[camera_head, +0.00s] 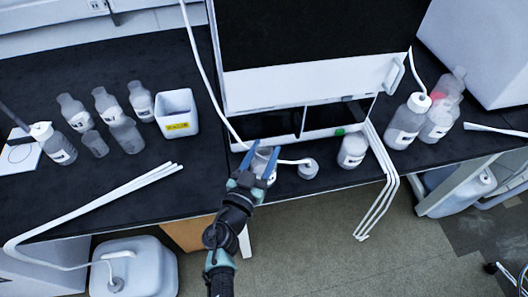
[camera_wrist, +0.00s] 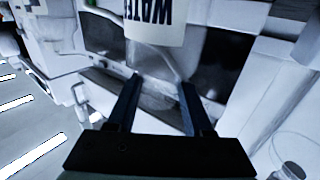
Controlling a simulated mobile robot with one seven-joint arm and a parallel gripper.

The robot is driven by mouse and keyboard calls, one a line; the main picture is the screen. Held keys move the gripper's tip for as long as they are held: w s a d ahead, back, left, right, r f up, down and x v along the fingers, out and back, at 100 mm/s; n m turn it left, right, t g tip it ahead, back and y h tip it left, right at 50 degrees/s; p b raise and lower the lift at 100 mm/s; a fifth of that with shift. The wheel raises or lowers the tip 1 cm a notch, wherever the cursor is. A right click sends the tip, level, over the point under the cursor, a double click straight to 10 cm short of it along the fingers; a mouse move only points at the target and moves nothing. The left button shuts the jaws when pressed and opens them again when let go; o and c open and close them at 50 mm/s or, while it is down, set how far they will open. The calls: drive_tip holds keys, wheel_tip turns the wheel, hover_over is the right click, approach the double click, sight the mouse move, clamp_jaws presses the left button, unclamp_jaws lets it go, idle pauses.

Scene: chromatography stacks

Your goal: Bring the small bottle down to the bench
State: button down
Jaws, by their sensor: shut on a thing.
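My gripper (camera_head: 267,148) is in front of the chromatography stack, with its two blue fingers closed around a small whitish bottle (camera_head: 262,166). The fingers and wrist partly cover the bottle in the head view. Its base is not clearly visible, so I cannot tell whether it touches the black bench (camera_head: 110,185) or hangs above it.
The stack (camera_head: 310,85) stands just behind my gripper. A small capped container (camera_head: 308,169) and a white bottle (camera_head: 352,150) stand to the right. White tubes (camera_head: 380,190) hang over the front edge.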

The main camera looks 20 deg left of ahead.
drive_tip(key=shift+f+b, duration=0.2)
drive_tip(key=shift+b, duration=0.1)
drive_tip(key=shift+c, duration=1.5)
unclamp_jaws()
drive_tip(key=shift+r, duration=0.1)
drive_tip(key=shift+r+p, duration=0.2)
drive_tip(key=shift+p, duration=0.25)
drive_tip(key=s+b, duration=0.2)
drive_tip(key=s, duration=1)
drive_tip(key=shift+f, duration=0.15)
